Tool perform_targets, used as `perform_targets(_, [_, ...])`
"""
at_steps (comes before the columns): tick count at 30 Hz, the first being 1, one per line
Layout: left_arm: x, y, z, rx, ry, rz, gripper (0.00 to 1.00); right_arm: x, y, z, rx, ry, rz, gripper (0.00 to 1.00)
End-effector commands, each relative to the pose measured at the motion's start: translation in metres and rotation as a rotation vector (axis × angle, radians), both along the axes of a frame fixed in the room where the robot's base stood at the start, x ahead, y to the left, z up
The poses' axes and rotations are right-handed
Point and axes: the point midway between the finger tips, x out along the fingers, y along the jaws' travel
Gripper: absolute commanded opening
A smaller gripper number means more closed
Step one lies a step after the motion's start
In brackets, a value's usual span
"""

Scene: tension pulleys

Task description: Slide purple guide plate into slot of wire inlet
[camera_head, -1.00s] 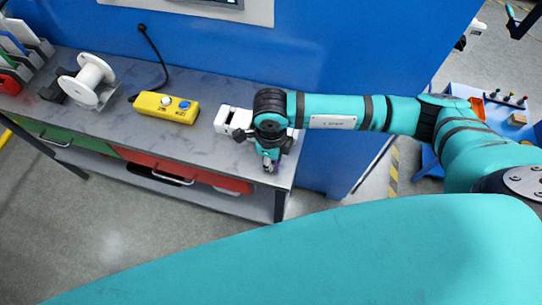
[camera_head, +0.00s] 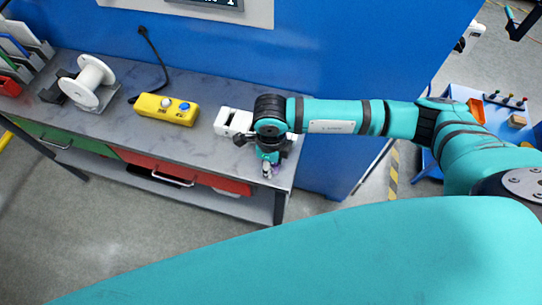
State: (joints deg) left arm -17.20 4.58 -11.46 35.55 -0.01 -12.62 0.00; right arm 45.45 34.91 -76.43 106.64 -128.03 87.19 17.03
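My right gripper (camera_head: 267,170) points down over the right end of the grey workbench (camera_head: 150,130). A white block-like device (camera_head: 231,121), perhaps the wire inlet, stands on the bench just left of my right wrist. Part of it is hidden behind the wrist, and I cannot make out its slot. My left gripper is not in view.
A yellow box with buttons (camera_head: 166,109) and a white spool (camera_head: 92,82) stand farther left on the bench. A blue wall (camera_head: 330,60) rises behind it. The bench's front edge and right end are close to my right gripper.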

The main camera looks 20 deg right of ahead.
Motion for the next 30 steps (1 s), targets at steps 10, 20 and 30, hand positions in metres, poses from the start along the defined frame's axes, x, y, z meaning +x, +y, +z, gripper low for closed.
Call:
perform_targets(10, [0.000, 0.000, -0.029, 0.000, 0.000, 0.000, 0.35, 0.003, -0.002, 0.042, 0.002, -0.010, 0.003, 0.35])
perform_targets(20, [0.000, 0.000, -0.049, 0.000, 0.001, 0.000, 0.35, 0.002, -0.002, 0.127, 0.002, -0.008, 0.004, 0.35])
perform_targets(30, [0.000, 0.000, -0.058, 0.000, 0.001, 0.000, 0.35, 0.001, -0.002, 0.172, 0.000, -0.001, 0.001, 0.35])
